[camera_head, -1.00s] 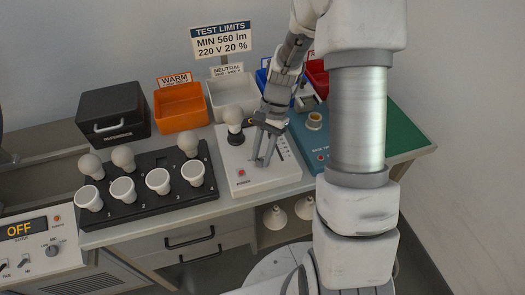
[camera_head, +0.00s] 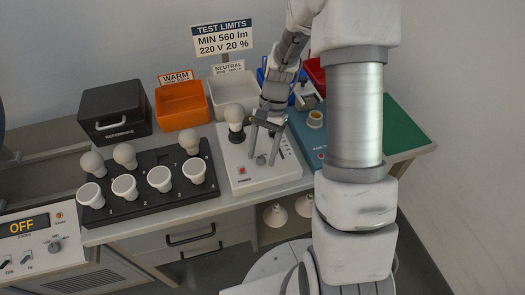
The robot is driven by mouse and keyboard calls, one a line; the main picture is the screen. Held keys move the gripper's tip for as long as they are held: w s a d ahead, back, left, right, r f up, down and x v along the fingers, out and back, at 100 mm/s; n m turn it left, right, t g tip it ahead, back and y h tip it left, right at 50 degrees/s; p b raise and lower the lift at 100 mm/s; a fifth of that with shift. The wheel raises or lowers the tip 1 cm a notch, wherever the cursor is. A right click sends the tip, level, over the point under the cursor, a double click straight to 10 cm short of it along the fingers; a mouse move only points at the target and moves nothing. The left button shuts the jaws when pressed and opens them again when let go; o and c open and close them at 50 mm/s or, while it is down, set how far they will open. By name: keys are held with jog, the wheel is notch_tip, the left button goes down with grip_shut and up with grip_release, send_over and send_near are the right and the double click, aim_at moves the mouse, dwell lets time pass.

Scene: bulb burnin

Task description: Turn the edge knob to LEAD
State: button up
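My gripper (camera_head: 263,158) is over the white tester box (camera_head: 283,176) on the bench, pointing down. Its two fingers are spread apart, with a small round grey knob (camera_head: 261,160) on the box top showing between them. Whether the fingers touch the knob or the box, I cannot tell. The knob's markings are too small to read, so its setting is unclear. I cannot read which knob is labelled edge.
A bulb (camera_head: 235,115) stands upright in a socket on the tester, left of my gripper. A black rack (camera_head: 150,202) with several bulbs is further left. A teal box (camera_head: 305,140) is close on the right. Orange (camera_head: 182,118) and white bins stand behind.

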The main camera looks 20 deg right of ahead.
jog(key=p+v, duration=0.2)
jog(key=v, duration=1.5)
jog(key=shift+d+r, duration=0.15)
jog(key=shift+d, duration=0.05)
jog(key=shift+w, duration=0.1)
jog(key=s+a+r+n+t+h, duration=0.1)
jog(key=s+r+n+t, duration=0.3)
jog(key=s, duration=0.6)
jog(key=s+a+r+n+t+h, duration=0.2)
jog(key=s+a+r+n+t, duration=0.2)
jog(key=s+r, duration=0.4)
jog(key=shift+s+a+n+t+p, duration=0.2)
jog(key=shift+s+n+t+p, duration=0.25)
jog(key=shift+s, duration=0.45)
